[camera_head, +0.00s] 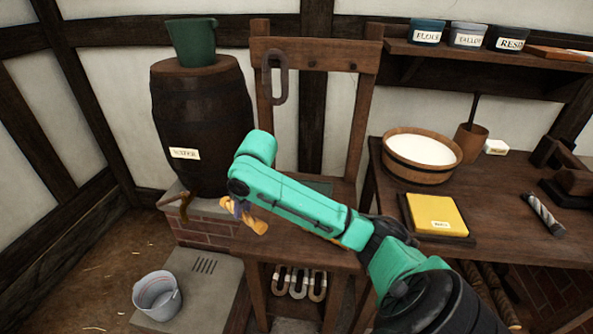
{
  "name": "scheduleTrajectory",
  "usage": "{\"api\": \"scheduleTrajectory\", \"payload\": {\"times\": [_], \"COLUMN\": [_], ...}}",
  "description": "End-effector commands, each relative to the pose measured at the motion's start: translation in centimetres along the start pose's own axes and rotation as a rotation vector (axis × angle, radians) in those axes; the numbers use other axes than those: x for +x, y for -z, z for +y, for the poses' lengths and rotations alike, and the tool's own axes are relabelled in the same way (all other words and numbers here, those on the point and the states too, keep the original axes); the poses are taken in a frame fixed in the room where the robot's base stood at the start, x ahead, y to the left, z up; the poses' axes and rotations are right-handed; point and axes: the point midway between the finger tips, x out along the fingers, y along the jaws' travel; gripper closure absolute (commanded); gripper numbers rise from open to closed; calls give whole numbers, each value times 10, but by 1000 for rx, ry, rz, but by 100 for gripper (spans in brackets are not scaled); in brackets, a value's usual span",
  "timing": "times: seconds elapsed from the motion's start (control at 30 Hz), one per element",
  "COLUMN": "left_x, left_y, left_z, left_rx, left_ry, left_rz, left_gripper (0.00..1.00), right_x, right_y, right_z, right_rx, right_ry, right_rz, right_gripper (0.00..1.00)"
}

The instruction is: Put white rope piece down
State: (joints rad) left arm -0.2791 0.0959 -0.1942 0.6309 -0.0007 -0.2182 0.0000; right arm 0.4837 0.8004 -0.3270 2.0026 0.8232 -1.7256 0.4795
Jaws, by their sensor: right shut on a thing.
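My right gripper (236,206) is at the end of my teal arm, above the left front edge of the wooden stand. It is shut on a small orange-tan piece (257,224), partly hidden by the gripper; I cannot tell whether this is rope. A short whitish piece with grey slanting stripes and dark ends (541,213), like a piece of rope, lies on the workbench (500,205) at the right, far from the gripper. My left gripper is not in view.
A dark barrel (200,115) carries a green bucket (192,42). A wooden tub (425,158) and a yellow block (434,215) stand on the bench. A grey pail (157,297) is at lower left. The wooden stand's upright frame (362,120) rises behind my arm.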

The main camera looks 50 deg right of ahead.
Motion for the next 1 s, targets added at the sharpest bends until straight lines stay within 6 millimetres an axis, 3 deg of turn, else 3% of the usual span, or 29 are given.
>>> {"api": "scheduleTrajectory", "payload": {"times": [0.03, 0.13, 0.23, 0.37, 0.47, 0.8, 1.0], "left_x": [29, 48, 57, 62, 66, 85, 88], "left_y": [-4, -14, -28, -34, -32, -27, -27], "left_z": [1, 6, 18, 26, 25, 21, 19], "left_rx": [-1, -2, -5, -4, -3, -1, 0], "left_ry": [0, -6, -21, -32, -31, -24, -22], "left_rz": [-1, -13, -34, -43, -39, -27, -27], "left_gripper": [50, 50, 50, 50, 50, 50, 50], "right_x": [3, -21, -42, -52, -35, 67, 98], "right_y": [4, 11, 12, 10, 2, -40, -52], "right_z": [30, 70, 93, 106, 107, 106, 106], "right_rx": [44, 134, 194, 228, 229, 227, 226], "right_ry": [-33, -62, -80, -92, -94, -94, -92], "right_rz": [11, 8, 3, -4, -11, -11, -8], "right_gripper": [100, 100, 100, 100, 100, 100, 100]}}
